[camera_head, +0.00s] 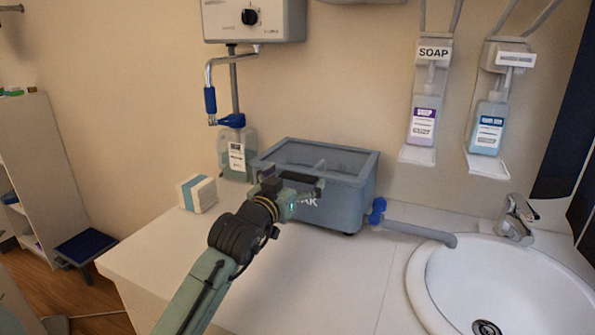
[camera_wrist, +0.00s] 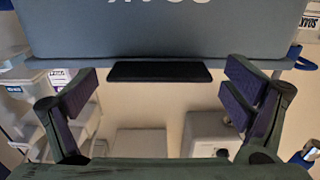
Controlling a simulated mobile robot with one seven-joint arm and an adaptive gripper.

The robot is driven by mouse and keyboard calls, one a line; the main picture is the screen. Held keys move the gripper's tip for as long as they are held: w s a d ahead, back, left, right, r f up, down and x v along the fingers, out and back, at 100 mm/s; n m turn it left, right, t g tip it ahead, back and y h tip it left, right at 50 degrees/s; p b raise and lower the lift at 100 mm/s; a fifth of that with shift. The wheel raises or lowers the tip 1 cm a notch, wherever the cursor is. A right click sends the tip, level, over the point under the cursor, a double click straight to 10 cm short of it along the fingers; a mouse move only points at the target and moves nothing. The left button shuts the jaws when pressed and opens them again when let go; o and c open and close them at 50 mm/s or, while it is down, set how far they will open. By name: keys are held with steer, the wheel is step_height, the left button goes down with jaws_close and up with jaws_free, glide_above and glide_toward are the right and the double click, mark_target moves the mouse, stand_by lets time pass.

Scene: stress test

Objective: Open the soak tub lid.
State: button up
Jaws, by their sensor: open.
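The soak tub (camera_head: 345,205) is a grey-blue box on the counter against the wall, with lettering on its front. Its top (camera_head: 318,157) has a grey frame, and the inside and a divider show through it; the lid looks down, but I cannot tell surely. My gripper (camera_head: 291,188) is open at the tub's front, near the upper edge, hiding part of it. In the wrist view, which is upside down, the tub front (camera_wrist: 270,30) fills the top. A dark bar (camera_wrist: 160,72), seemingly the lid handle, lies between and beyond the open fingers (camera_wrist: 162,90), with no visible contact.
A blue valve (camera_head: 377,210) and grey pipe (camera_head: 425,234) run from the tub towards the sink (camera_head: 500,285). A clear bottle (camera_head: 236,158) and a white block (camera_head: 198,193) stand left of the tub. Soap dispensers (camera_head: 424,125) hang right. The front counter is clear.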

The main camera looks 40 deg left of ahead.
steer(key=shift+w+a, duration=0.1)
steer(key=shift+w, duration=0.45)
steer(key=c, duration=1.7)
steer(key=shift+r, duration=0.1)
